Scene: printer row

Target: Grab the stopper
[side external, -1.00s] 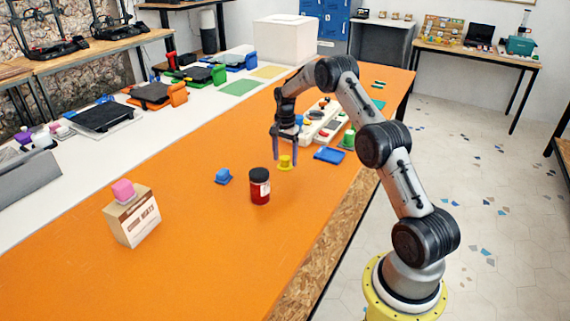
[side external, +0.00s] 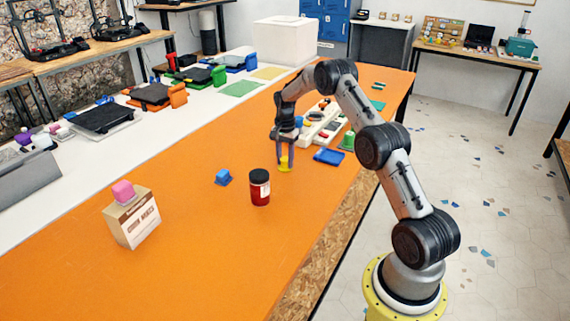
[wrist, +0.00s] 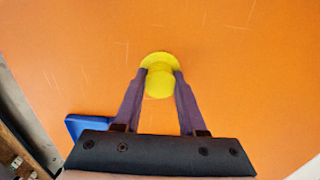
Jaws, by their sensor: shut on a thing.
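The yellow stopper (side external: 285,167) stands on the orange table, and in the wrist view (wrist: 159,82) its round knob and wider base show. My gripper (side external: 284,158) is down at the stopper. In the wrist view the two purple fingers of my gripper (wrist: 160,78) are shut on the stopper, one on each side of the knob. The stopper's base appears to rest on the table.
A dark-lidded red jar (side external: 260,188) and a small blue piece (side external: 222,178) stand to the left. A blue tray (side external: 329,156) lies to the right, with a white rack (side external: 318,130) behind. A box with a pink piece (side external: 133,217) stands at far left.

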